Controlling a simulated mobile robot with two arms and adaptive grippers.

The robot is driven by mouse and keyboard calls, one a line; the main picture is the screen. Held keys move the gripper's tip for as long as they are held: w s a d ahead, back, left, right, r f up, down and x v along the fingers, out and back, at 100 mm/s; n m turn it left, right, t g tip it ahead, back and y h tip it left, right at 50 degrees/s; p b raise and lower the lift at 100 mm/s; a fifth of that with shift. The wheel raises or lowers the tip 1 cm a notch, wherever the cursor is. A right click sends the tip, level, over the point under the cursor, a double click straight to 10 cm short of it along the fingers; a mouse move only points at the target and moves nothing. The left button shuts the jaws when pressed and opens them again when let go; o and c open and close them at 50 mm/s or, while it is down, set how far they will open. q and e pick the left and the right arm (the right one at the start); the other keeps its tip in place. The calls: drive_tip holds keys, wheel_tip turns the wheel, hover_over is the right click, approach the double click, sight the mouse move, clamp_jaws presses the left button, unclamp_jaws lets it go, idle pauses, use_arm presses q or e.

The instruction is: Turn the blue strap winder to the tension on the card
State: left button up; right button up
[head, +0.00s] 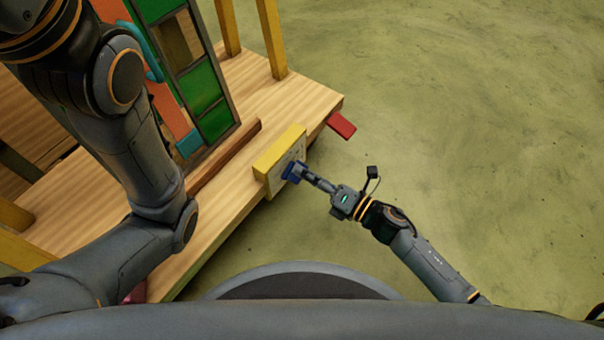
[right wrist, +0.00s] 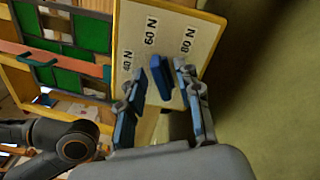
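The blue strap winder (right wrist: 161,77) is a narrow bar on a yellow-edged board (right wrist: 208,42) with a pale face. Printed labels read 40 N, 60 N (right wrist: 150,31) and 80 N from left to right. The bar's upper end points roughly toward 60 N. My right gripper (head: 304,175) is at the board's face. In the right wrist view its two blue-padded fingers stand apart, one on each side of the winder, with gaps visible. I cannot make out a card stating a tension. My left arm crosses the head view, but its gripper is outside the picture.
A red block (head: 341,125) sticks out at the bench's edge. Yellow posts (head: 271,40) rise behind. The floor (head: 480,120) at right is clear.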

drive_tip(key=shift+x, duration=0.8)
clamp_jaws()
